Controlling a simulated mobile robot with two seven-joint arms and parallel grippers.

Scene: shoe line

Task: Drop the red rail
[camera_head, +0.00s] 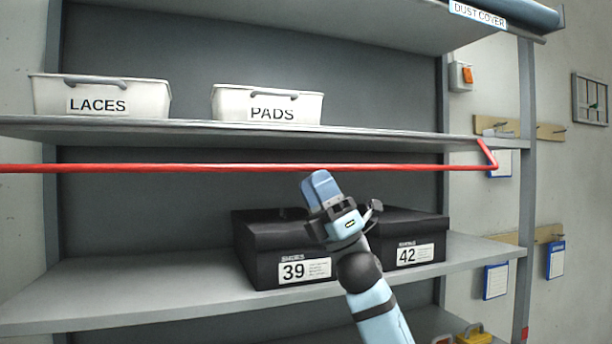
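The red rail (240,168) runs level across the front of the shelving, just under the upper shelf. It leaves the picture at the left, and a short bent arm (487,153) rises at its right end by the post. My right gripper (319,184) points up from below, its blue fingertips just under the middle of the rail in the picture. I cannot tell whether they touch the rail, or whether the fingers are open or shut. My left gripper is not in view.
Bins marked LACES (102,97) and PADS (268,104) stand on the upper shelf (190,130). Black shoe boxes marked 39 (262,240) and 42 (425,225) sit on the lower shelf (140,284), behind my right arm. The lower shelf's left side is clear.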

